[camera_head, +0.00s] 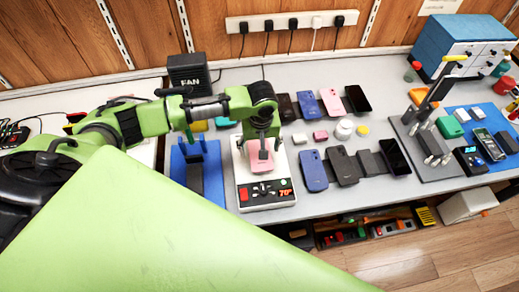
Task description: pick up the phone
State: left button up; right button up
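A pink phone (263,165) lies on the white heating station (265,197), whose red display reads about 70°. My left gripper (262,152) points down directly over this phone and hides part of it. Its fingers are small and overlap the phone, so I cannot tell whether they are open, shut or touching it. My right gripper is not in view. Other phones lie to the right: a back row includes a blue one (306,104), a pink one (333,103) and a black one (358,99). A front row includes a blue one (313,170), a dark one (343,167) and a black one (395,157).
A blue stand (187,172) is close on the left of the station, and a black FAN box (188,73) is behind. Small jars sit between the phone rows.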

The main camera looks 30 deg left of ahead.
pick_arm(q)
jog(key=c, duration=1.3)
jog(key=shift+o, duration=0.2)
jog(key=shift+r, duration=0.15)
